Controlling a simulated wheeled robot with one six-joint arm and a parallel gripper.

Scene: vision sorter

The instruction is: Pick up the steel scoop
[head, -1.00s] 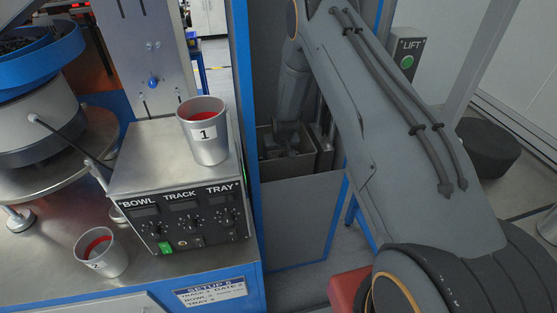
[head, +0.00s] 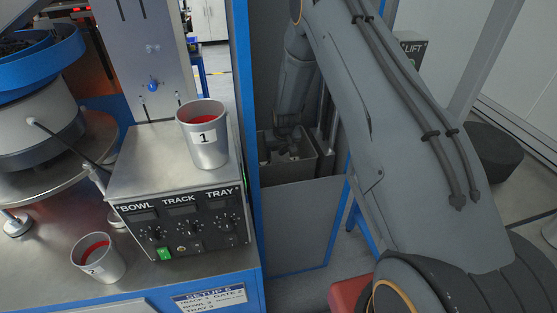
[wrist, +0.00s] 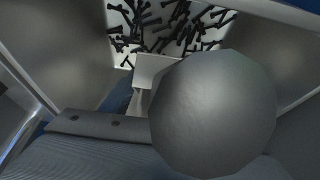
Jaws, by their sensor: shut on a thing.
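In the head view my gripper (head: 286,146) reaches down into a grey open bin (head: 318,164) behind the blue post, small and dark there. In the wrist view a large rounded grey end (wrist: 213,113), very close to the camera, hides much of the middle; it seems to be the handle end of the steel scoop. A pale flat plate (wrist: 158,68) with a narrow stem lies beyond it, apparently the scoop's pan. My gripper is shut on the scoop; its fingertips are not clearly seen.
Dark bolts (wrist: 180,25) lie scattered on the bin's pale floor, with bin walls close on both sides. The blue post (head: 245,120) stands just left of the bin. Cup 1 (head: 207,150) stands on the control box; cup 2 (head: 98,268) stands on the bench.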

